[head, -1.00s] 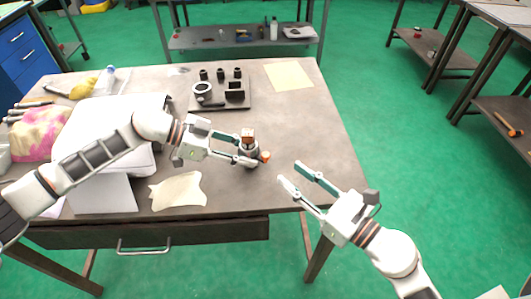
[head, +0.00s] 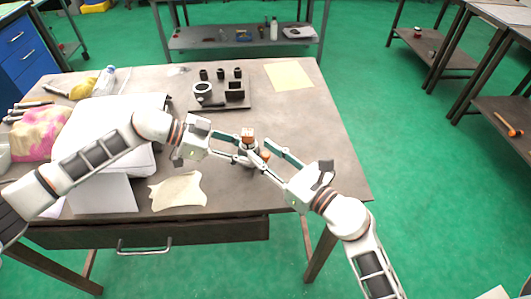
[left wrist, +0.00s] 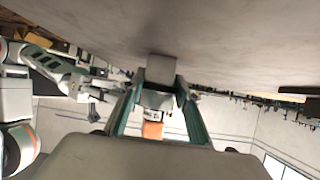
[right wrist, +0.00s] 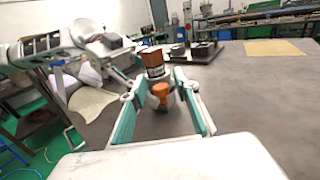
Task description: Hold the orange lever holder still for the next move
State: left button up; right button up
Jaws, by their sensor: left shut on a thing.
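The orange lever holder (head: 252,149) stands upright near the table's front right, with a grey body, an orange-brown block on top and an orange knob at its side. In the left wrist view, its orange top (left wrist: 152,130) shows beyond the fingers. My left gripper (head: 242,148) is shut on the holder's body from the left. My right gripper (head: 266,156) reaches in from the right. In the right wrist view, its fingers (right wrist: 166,90) are apart, with the orange knob (right wrist: 161,91) between them. Contact with the knob cannot be told.
A dark plate (head: 222,104) with several black parts and a white ring stands behind the holder. A beige sheet (head: 288,75) lies at the back right. A pale cloth (head: 178,191) lies front left. The right side of the table (head: 310,125) is clear.

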aim_at(256, 142)
grip_shut()
jog(key=shift+w+n+g+y, duration=0.1)
jog(key=shift+n+g+y, duration=0.3)
